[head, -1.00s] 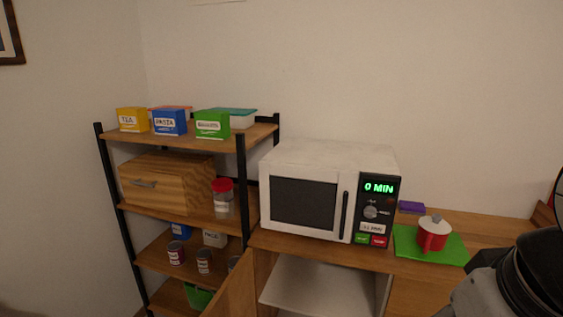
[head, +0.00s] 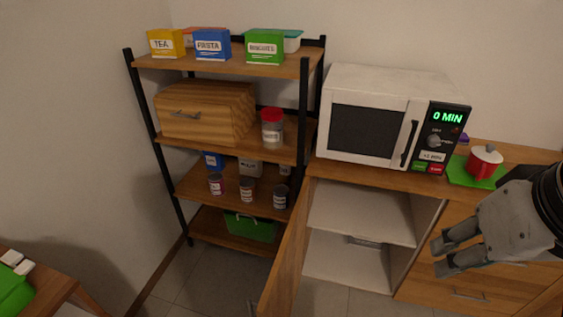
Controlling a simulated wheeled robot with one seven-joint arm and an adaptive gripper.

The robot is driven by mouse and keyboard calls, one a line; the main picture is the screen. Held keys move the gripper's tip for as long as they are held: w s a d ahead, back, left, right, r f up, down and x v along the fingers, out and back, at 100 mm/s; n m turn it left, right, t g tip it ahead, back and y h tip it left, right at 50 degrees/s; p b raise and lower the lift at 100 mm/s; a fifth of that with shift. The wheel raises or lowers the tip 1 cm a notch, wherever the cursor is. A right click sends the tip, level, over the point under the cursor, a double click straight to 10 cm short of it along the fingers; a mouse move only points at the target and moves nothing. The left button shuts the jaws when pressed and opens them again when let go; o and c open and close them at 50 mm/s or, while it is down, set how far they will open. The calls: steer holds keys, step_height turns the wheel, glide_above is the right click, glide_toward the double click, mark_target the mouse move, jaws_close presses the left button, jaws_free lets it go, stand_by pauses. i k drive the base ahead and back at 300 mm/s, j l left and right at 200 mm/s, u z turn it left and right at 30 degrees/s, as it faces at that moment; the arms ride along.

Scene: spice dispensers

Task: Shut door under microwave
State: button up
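The wooden cabinet door (head: 289,255) under the microwave (head: 385,115) stands open in the head view. It is hinged at the left side of the cabinet opening and swings out toward me. A small piece of its handle (head: 252,308) shows low on its left face. The white cabinet inside (head: 345,262) is exposed, with one shelf (head: 360,212). My gripper (head: 441,257) is at the right, in front of the cabinet's right side, with its fingers pointing left. A gap shows between the fingers, with nothing held. It is apart from the door.
A shelf rack (head: 304,110) with boxes, jars and cans stands left of the cabinet. Drawers (head: 470,280) are behind my gripper. A red pot (head: 484,162) sits on a green mat on the counter. A table corner (head: 45,290) is at lower left. Floor (head: 205,285) between is clear.

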mark_target(277, 298)
steer(key=j+z, duration=0.1)
steer(key=j, duration=0.55)
steer(key=k+j+z, duration=0.15)
steer(key=j, duration=0.45)
steer(key=j+z, duration=0.1)
steer(key=j, duration=0.55)
steer(key=k+j, duration=0.25)
steer(key=k, duration=0.2)
